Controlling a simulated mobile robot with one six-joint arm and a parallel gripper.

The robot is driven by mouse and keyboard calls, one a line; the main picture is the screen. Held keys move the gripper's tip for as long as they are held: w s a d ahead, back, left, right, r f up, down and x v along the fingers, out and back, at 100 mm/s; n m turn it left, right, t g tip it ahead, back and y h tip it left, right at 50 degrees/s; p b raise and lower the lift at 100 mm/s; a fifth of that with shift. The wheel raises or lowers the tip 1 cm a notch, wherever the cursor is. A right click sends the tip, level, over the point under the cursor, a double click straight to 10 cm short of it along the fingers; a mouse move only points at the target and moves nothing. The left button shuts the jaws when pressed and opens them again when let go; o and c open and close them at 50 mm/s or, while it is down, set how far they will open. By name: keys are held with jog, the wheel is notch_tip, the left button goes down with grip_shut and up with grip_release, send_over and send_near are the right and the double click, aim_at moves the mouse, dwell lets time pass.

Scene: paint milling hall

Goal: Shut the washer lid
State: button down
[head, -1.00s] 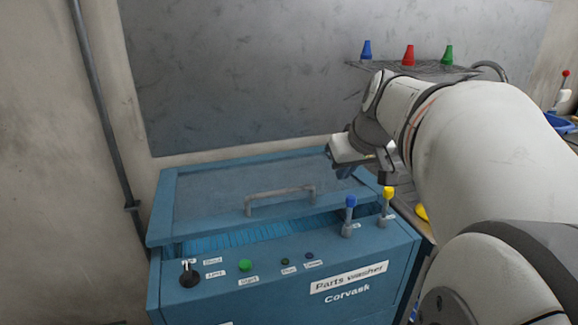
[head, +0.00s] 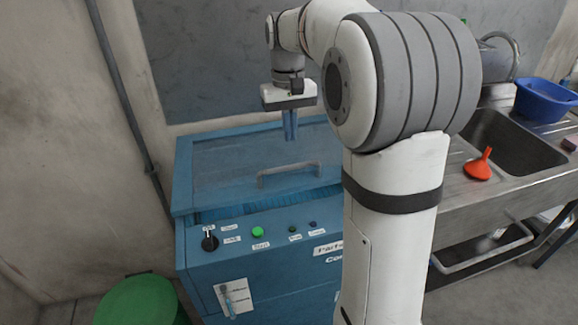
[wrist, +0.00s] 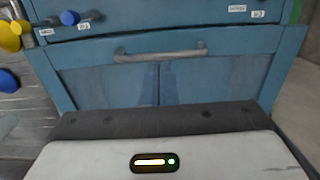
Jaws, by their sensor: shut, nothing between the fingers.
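The blue parts washer (head: 262,262) stands against the wall. Its lid (head: 225,165), with a grey bar handle (head: 290,172), is partly open; a gap along its front edge shows the blue inside (head: 235,211). The lid's right end is hidden behind my arm. My gripper (head: 290,138) points down, shut and empty, above the back part of the lid, behind the handle. I cannot tell if the fingertips touch the lid. In the wrist view the handle (wrist: 160,52) crosses the lid above my gripper's grey housing.
The front panel carries a black knob (head: 209,242) and a green button (head: 258,231). Blue (wrist: 69,17) and yellow (wrist: 10,38) valve handles stand at one side. A green bin (head: 140,302) is at front left.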

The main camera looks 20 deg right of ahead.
aim_at(292, 187)
jog(key=f, duration=0.4)
jog(key=s+f, duration=0.1)
jog(key=f, duration=0.8)
jog(key=shift+s+f, duration=0.25)
jog(key=shift+f, duration=0.05)
